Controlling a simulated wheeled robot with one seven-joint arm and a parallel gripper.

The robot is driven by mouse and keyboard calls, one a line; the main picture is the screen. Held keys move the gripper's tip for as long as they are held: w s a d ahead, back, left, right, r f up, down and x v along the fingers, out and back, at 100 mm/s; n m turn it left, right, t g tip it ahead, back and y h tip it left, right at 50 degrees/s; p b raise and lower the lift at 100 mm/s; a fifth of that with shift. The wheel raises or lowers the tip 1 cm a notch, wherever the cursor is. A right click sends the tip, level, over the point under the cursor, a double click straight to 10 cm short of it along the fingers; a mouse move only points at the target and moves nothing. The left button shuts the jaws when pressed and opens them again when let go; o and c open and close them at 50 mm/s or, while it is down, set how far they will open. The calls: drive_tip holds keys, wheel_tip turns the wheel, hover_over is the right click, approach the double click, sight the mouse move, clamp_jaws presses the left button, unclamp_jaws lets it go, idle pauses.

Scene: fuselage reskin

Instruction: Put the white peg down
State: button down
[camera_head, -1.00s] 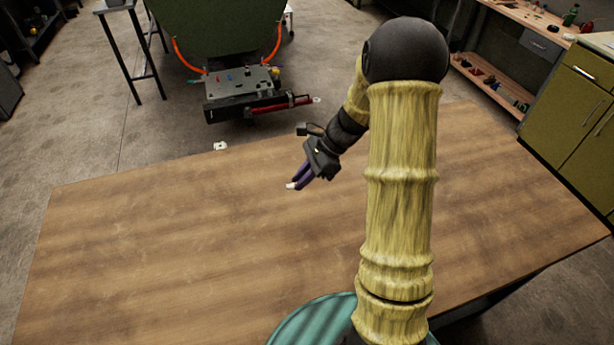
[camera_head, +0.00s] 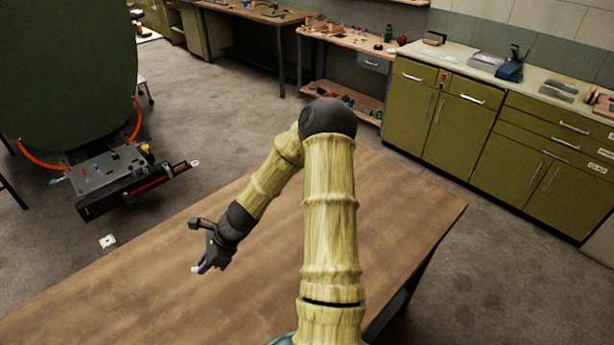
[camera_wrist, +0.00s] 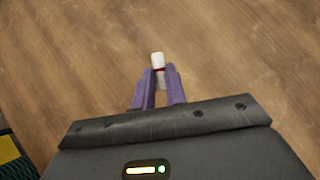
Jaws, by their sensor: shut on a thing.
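The white peg (camera_wrist: 158,60) is a small white cylinder with a red band, seen in the wrist view between the purple fingers of my gripper (camera_wrist: 158,84). My gripper is shut on it, and the peg's white end sticks out past the fingertips. In the head view my gripper (camera_head: 201,266) is over the left part of the wooden table (camera_head: 150,295), with the white peg (camera_head: 195,269) as a small pale tip. I cannot tell how far the peg is above the table top.
The table top around my gripper is bare. A grey box with knobs (camera_head: 108,170) stands beyond the table at the left, by a large green curved body (camera_head: 60,75). A small white item (camera_head: 107,241) lies beyond the table's edge. Green cabinets (camera_head: 465,120) line the right.

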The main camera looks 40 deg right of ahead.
drive_tip(key=m+p, duration=0.1)
drive_tip(key=m+t+p, duration=0.1)
drive_tip(key=m+h+p, duration=0.1)
drive_tip(key=shift+w+r+t, duration=0.3)
drive_tip(key=shift+t, duration=0.1)
wheel_tip(320, 180, up, 8)
drive_tip(key=w+a+m+t+h+p, duration=0.2)
drive_tip(key=m+h+p, duration=0.3)
drive_tip(key=m+p, duration=0.4)
drive_tip(key=shift+w+f+h, duration=0.2)
drive_tip(key=shift+w+h, duration=0.1)
drive_tip(key=shift+w, duration=0.15)
